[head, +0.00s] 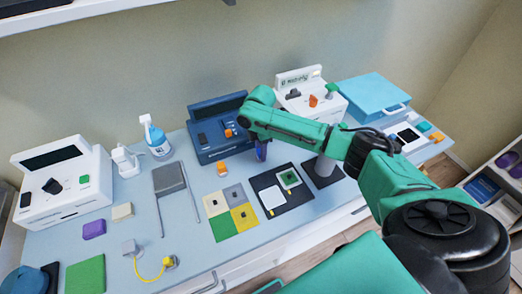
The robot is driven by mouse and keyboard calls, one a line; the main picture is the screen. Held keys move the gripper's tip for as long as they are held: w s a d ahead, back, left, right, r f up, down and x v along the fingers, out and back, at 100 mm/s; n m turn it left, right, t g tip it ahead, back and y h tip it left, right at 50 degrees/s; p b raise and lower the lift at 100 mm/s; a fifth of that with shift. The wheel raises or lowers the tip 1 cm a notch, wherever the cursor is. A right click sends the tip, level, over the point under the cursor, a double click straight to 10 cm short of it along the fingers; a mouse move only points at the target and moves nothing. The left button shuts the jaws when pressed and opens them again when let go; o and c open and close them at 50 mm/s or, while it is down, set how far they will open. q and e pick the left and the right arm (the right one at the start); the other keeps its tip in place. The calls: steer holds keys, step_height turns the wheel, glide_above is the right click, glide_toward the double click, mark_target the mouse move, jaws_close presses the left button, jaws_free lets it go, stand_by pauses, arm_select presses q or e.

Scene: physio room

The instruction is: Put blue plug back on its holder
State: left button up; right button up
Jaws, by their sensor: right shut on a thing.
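My right arm reaches in from the right over the table, and its end points down in front of the dark blue device. The right gripper (261,141) is small and partly hidden by the arm. It is shut on a narrow blue-violet thing (262,153), which looks like the blue plug, held upright above or at the table top. Whether it touches the table I cannot tell. The dark blue device (218,142) stands just behind and left, with an orange knob. I cannot make out for sure which part is the plug's holder. My left gripper is not in view.
White devices stand at left (64,195) and behind my arm (318,107). A spray bottle (158,140), coloured pads (244,216), a black mat (273,207), a yellow cable (151,279) and a purple block (94,229) lie about. A light blue case (371,94) is at back right.

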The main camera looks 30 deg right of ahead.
steer(key=o, duration=1.5)
steer(key=shift+o, duration=0.2)
steer(key=shift+r, duration=0.1)
step_height(320, 180, up, 7)
steer(key=p, duration=0.8)
